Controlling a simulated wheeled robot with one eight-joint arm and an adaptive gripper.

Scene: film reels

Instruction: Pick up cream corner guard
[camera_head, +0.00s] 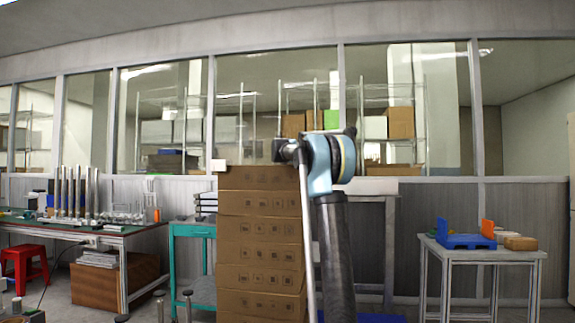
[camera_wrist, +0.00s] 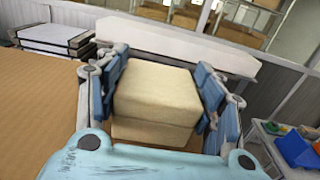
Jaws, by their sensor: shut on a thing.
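The cream corner guard (camera_wrist: 155,90) shows in the wrist view as a pale block with a second, lower cream part (camera_wrist: 150,133) beneath it. My gripper (camera_wrist: 160,98) has its blue-padded fingers on either side of it, shut on it. In the head view my gripper (camera_head: 281,150) is at the top right of the stack of brown cartons (camera_head: 260,225), and the held guard is hidden there. Another small cream piece (camera_head: 218,165) sits at the stack's top left corner. I cannot tell whether the held guard still touches the cartons.
A teal cart (camera_head: 192,230) with stacked binders (camera_head: 206,202) stands left of the cartons. A workbench (camera_head: 100,232) and red stool (camera_head: 25,265) are farther left. At right, a small table (camera_head: 480,252) holds a blue tray (camera_head: 465,241) and tan blocks. A windowed wall stands behind.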

